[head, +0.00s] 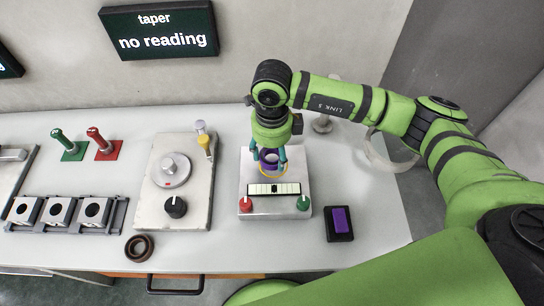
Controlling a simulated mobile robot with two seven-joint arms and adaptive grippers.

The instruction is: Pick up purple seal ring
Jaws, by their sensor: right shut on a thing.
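The purple seal ring (270,156) is at the back of a pale metal fixture block (275,208), just above a yellow-rimmed round seat. My right gripper (269,154) points down from above, with its teal fingers on either side of the ring and shut on it. Whether the ring still touches the seat cannot be told from this angle. My left gripper is not in view.
The block carries a striped level bar, a red knob (246,204) and a green knob (303,203). A purple pad on a black base (340,237) is to the right. A dark brown ring (139,246), a dial plate (150,205) and a row of square holders are to the left.

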